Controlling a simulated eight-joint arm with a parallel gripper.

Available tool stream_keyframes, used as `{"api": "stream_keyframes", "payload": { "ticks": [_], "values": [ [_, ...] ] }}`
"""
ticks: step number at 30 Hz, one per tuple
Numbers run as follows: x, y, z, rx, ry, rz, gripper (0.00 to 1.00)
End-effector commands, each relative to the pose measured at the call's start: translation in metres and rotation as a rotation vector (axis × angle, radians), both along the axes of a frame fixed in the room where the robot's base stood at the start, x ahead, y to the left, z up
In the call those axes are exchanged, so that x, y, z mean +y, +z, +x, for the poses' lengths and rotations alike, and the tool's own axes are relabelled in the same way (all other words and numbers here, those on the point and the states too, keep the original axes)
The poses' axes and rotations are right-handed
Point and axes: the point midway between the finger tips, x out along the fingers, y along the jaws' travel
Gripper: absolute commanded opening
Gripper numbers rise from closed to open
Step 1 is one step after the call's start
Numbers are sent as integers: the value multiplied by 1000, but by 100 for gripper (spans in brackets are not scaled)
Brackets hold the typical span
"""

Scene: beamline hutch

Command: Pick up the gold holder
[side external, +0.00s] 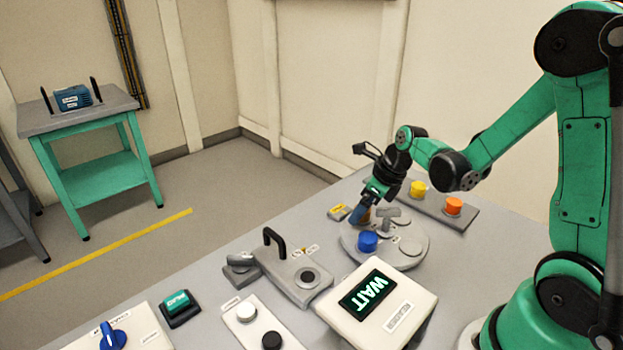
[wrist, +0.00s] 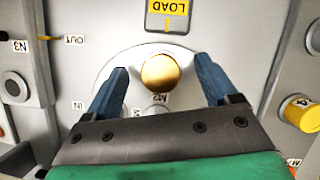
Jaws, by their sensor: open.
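The gold holder (wrist: 160,73) shows in the wrist view as a round gold top on the grey round plate (wrist: 118,63). My gripper (wrist: 161,65) is open, with one blue finger on each side of the holder and visible gaps between. In the side external view my gripper (side external: 361,214) points down at the far left part of the round plate (side external: 418,236). There the gold holder is mostly hidden by the fingers.
A blue holder (side external: 367,242) stands on the plate's near side. Yellow (side external: 418,188) and orange (side external: 453,206) holders stand on a grey strip behind. A WAIT display box (side external: 405,311) and a black-handled block (side external: 293,274) are in front. A yellow LOAD label (wrist: 169,12) lies beside the plate.

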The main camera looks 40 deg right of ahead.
Motion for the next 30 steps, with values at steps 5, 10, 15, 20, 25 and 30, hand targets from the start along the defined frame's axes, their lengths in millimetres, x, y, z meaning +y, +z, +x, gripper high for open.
{"api": "stream_keyframes", "payload": {
  "ticks": [5, 10, 15, 20, 25, 30],
  "values": [
    [0, -2, 1, 0, 1, 0, 80],
    [0, -2, 1, 0, 1, 0, 71],
    [0, -2, 1, 0, 1, 0, 23],
    [0, -2, 1, 0, 1, 0, 0],
    [0, -2, 1, 0, 1, 0, 0],
    [0, 2, 1, 0, 1, 0, 0]
  ]
}}
